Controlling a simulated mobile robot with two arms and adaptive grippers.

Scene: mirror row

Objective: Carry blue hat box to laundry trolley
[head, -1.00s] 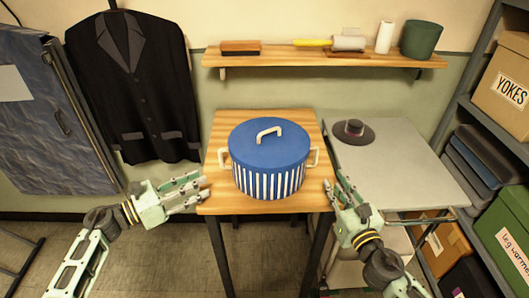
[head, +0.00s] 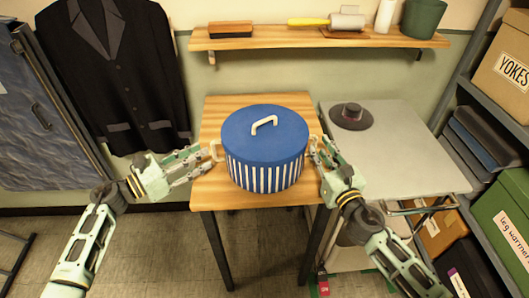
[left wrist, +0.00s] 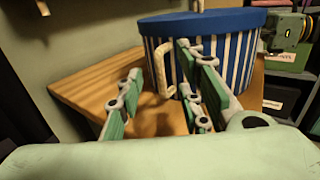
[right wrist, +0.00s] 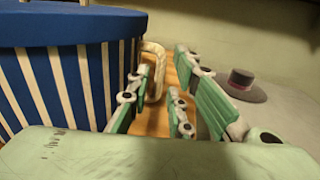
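The blue hat box (head: 264,150), with a blue lid, white-striped sides and pale side handles, stands upright on the wooden table (head: 215,120). My left gripper (head: 203,160) is open at the left handle. In the left wrist view that handle (left wrist: 160,70) shows between the spread fingers (left wrist: 165,95). My right gripper (head: 318,152) is open at the right handle. In the right wrist view that handle (right wrist: 154,72) shows between the spread fingers (right wrist: 165,90). Neither gripper has visibly closed on a handle. I cannot identify a laundry trolley in these views.
A grey-topped table (head: 400,150) with a dark hat (head: 351,116) adjoins on the right. A wall shelf (head: 270,42) runs above. A rack with boxes (head: 505,205) stands at right. A dark jacket (head: 115,80) hangs at left. Floor before the table is clear.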

